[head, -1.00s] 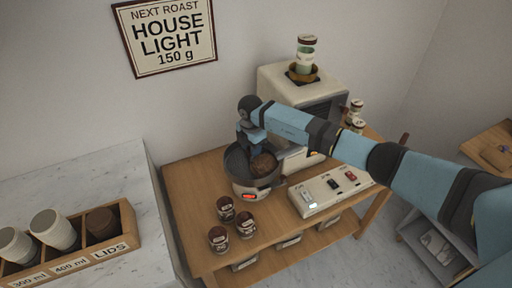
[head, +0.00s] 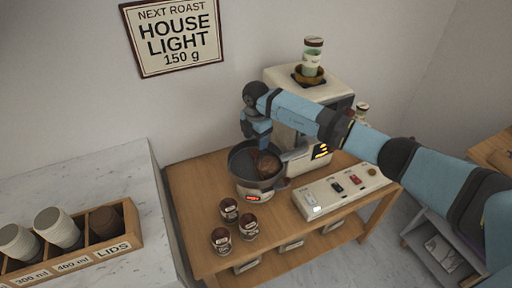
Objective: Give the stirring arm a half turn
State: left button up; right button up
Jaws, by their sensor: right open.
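A dark round roasting pan (head: 240,161) with a brown heap of beans (head: 266,164) in it stands on the wooden cart. A red display (head: 252,198) glows on its base. I cannot make out the stirring arm clearly; it is small or hidden at the pan behind my gripper. My right gripper (head: 262,146) points down over the back part of the pan and is open. Its fingertips are hard to see, and I cannot tell whether they touch anything. My left gripper is not in view.
A switch box (head: 345,191) lies to the right and several small jars (head: 230,212) stand in front. A cup and lid rack (head: 95,240) sits on the marble counter at left.

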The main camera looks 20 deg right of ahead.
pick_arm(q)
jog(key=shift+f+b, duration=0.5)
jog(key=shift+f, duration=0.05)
pick_arm(e)
notch_tip(320, 180, up, 9)
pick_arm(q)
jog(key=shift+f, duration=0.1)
pick_arm(e)
jog(key=shift+f, duration=0.1)
